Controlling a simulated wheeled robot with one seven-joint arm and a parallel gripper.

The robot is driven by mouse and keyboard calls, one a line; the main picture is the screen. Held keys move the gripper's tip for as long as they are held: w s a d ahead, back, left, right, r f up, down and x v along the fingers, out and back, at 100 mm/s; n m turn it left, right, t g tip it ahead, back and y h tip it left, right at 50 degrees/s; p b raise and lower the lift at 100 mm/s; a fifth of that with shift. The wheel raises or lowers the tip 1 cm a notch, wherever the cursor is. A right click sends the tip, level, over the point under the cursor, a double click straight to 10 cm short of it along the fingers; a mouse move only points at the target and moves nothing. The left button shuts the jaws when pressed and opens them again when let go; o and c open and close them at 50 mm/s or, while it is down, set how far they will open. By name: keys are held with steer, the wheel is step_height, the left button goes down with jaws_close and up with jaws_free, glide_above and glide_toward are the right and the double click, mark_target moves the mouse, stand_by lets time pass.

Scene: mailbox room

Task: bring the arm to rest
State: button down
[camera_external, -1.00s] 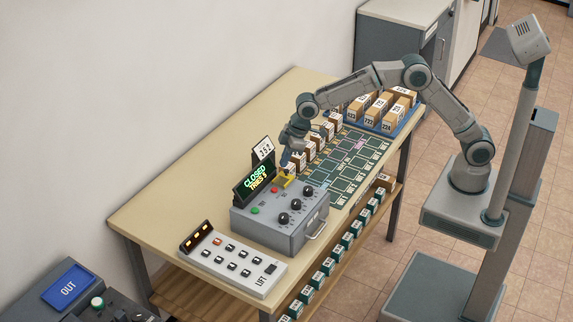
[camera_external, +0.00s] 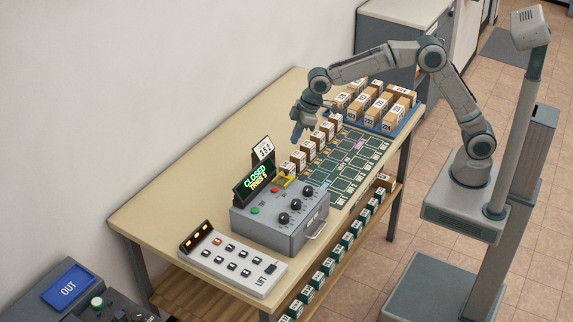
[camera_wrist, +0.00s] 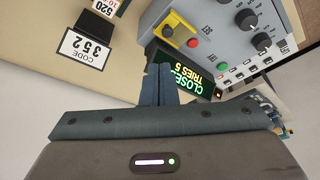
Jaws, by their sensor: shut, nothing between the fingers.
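My gripper (camera_external: 297,133) is shut and empty. It hangs in the air above the table (camera_external: 190,180), behind the row of small boxes (camera_external: 311,149) and up from the grey control box (camera_external: 282,222). In the wrist view its two dark fingers (camera_wrist: 159,80) are pressed together, with the control box (camera_wrist: 210,25) beyond them. The display (camera_external: 254,183) reads "CLOSED" and "TRIES 5" in the wrist view. A card (camera_external: 263,150) reading 352 stands behind it. My arm is bent up and over the table from its base at the right.
A blue tray of cartons (camera_external: 380,105) stands at the table's far right end. A board of dark green cells (camera_external: 350,165) lies along the front. A white LIFT panel (camera_external: 232,260) sits at the near end. The table's back left is clear.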

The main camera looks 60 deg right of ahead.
steer(key=s+d+r+m+h, duration=0.1)
steer(key=s+d+r, duration=0.25)
steer(key=d, duration=0.45)
steer(key=s+d+r+m, duration=0.2)
steer(key=s+d, duration=0.3)
steer(key=d, duration=0.2)
steer(key=s+d+r+m+h, duration=0.1)
steer(key=s+d+r, duration=0.25)
steer(key=d, duration=0.45)
steer(key=s+d+f+m, duration=0.2)
steer(key=s+d, duration=0.3)
steer(key=s, duration=0.4)
steer(key=s+d+f+m, duration=0.2)
steer(key=s+d, duration=0.4)
steer(key=s, duration=0.3)
steer(key=shift+s+d+f+m+t+h, duration=0.15)
steer(key=shift+f+m+t+h, duration=0.25)
steer(key=shift+f, duration=0.05)
